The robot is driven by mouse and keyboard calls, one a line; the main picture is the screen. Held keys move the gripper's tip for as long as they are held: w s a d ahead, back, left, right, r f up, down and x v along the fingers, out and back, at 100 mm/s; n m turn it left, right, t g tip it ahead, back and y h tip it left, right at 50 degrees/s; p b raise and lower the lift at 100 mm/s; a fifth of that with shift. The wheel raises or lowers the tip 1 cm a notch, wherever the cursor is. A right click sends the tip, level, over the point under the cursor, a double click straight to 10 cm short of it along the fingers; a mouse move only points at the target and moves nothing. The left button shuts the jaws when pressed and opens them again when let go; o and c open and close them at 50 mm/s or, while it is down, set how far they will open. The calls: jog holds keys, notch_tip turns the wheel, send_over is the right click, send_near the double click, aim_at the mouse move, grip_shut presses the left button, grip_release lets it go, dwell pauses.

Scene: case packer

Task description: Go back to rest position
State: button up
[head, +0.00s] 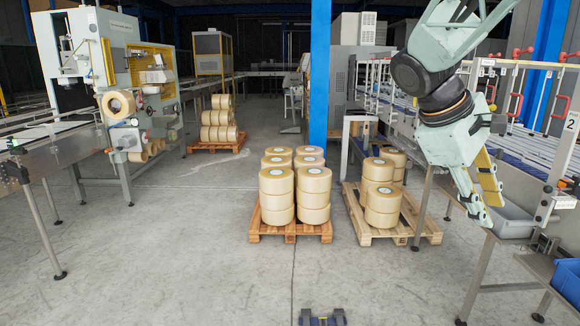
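My gripper (489,212) hangs from my arm on the right side of the head view, pointing down. Its two long fingers have yellowish faces and stand apart, with a gap between them. I see nothing held in the gap. The fingertips appear close to a grey bin (513,222) on the right-hand machine; whether they touch it I cannot tell.
Wooden pallets with tape rolls stand at centre (291,230), at right (393,236) and further back (217,143). A blue bin (566,281) is at lower right. A taping machine (120,90) stands left. The front floor is mostly clear.

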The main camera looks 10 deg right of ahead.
jog(key=s+a+f+m+t+y+b, duration=0.1)
jog(key=s+a+f+m+t+y, duration=0.1)
jog(key=s+a, duration=0.8)
jog(key=s+a+f+m+t+y+b, duration=0.2)
jog(key=s+a+f+y, duration=0.3)
jog(key=s+a, duration=0.6)
jog(key=a, duration=0.7)
jog(key=shift+a+m, duration=0.2)
jog(key=shift+m, duration=0.2)
